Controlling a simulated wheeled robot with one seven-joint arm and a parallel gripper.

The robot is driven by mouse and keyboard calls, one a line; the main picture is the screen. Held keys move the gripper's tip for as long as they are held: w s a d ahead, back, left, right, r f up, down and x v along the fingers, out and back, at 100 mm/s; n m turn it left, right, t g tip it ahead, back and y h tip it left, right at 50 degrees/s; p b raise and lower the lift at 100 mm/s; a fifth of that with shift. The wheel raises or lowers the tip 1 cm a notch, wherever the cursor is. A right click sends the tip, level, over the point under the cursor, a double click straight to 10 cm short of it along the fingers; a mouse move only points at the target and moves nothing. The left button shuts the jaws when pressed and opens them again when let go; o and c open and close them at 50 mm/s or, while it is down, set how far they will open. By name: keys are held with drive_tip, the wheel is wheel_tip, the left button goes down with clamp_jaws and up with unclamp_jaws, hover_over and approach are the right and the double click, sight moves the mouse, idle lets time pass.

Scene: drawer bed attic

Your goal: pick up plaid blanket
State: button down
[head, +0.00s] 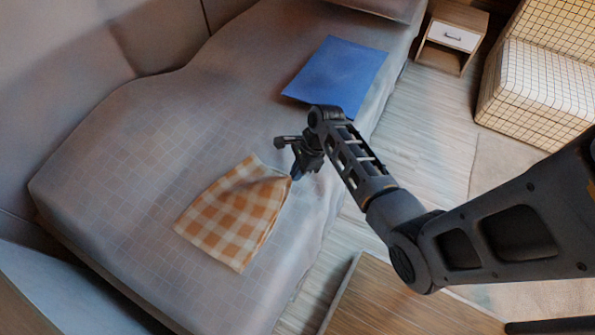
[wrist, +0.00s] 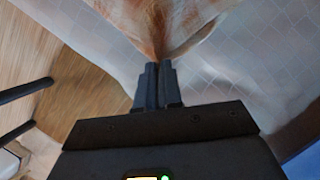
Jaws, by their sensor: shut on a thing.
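The orange and cream plaid blanket (head: 233,216) is on the grey bed (head: 120,165) in the head view. Its corner nearest my arm is drawn up to a bunched point, and the rest slopes away over the mattress. My gripper (head: 296,174) is at that bunched corner. In the wrist view the two fingers of my gripper (wrist: 158,72) are close together, shut on gathered cloth of the blanket (wrist: 163,24). The far part of the blanket is cut off at the top of the wrist view.
A flat blue item (head: 338,75) lies on the bed beyond my gripper. A wooden nightstand (head: 453,38) and a checked armchair (head: 540,85) stand at the upper right. A wooden surface (head: 400,300) is at the lower middle. Bare floor (head: 425,120) runs along the bed.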

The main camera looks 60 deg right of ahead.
drive_tip(key=shift+r+b, duration=0.45)
drive_tip(key=shift+r, duration=1)
